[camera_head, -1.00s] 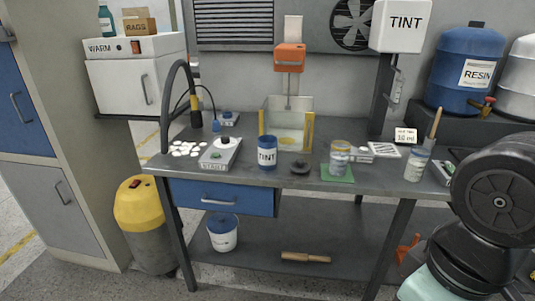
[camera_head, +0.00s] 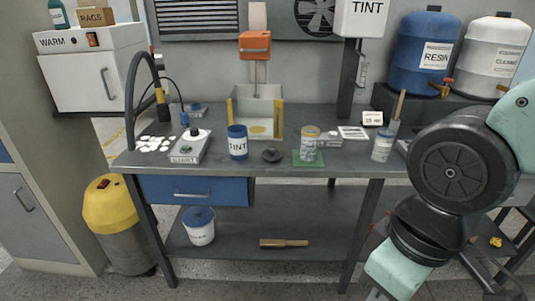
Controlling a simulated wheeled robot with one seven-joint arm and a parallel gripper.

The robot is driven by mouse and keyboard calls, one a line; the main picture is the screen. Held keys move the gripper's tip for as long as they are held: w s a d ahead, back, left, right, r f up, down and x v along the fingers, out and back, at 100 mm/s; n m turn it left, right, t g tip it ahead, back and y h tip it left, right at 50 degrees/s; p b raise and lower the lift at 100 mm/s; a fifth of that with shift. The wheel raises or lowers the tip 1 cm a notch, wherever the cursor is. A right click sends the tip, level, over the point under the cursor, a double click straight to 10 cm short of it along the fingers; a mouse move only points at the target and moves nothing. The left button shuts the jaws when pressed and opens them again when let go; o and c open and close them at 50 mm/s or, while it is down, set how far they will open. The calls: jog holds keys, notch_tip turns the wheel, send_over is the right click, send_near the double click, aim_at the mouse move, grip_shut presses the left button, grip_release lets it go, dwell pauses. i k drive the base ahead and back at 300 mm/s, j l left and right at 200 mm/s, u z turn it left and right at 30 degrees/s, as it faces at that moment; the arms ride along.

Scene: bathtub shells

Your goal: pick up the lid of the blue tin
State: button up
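The blue tin (camera_head: 238,143), labelled TINT, stands upright on the grey workbench (camera_head: 340,178), left of the middle. A dark round lid with a small knob (camera_head: 271,155) lies flat on the bench just right of the tin, apart from it. Whether the tin's top is open is too small to tell. My arm fills the right side, in front of the bench, well away from the tin and lid. Its lower end runs to the bottom edge, and my gripper's fingers do not show.
Left of the tin are a grey START box (camera_head: 191,147) and white pieces (camera_head: 155,144). Behind stands a clear-walled tank (camera_head: 256,112). A jar (camera_head: 309,144) on a green mat (camera_head: 309,159) is right of the lid. A yellow-topped bin (camera_head: 112,203) stands at the left.

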aim_at(270, 155)
jog(key=i+j, duration=0.25)
jog(key=j, duration=0.15)
jog(key=i+j, duration=0.2)
jog(key=j, duration=0.2)
jog(key=i+j, duration=0.25)
jog(key=j, duration=0.2)
jog(key=i+j+z, duration=0.1)
jog(key=j, duration=0.3)
jog(key=i+j, duration=0.5)
jog(key=j, duration=0.35)
jog(key=i+j, duration=0.25)
jog(key=j, duration=0.2)
jog(key=i+j, duration=0.2)
jog(key=j, duration=0.2)
jog(key=z, duration=0.05)
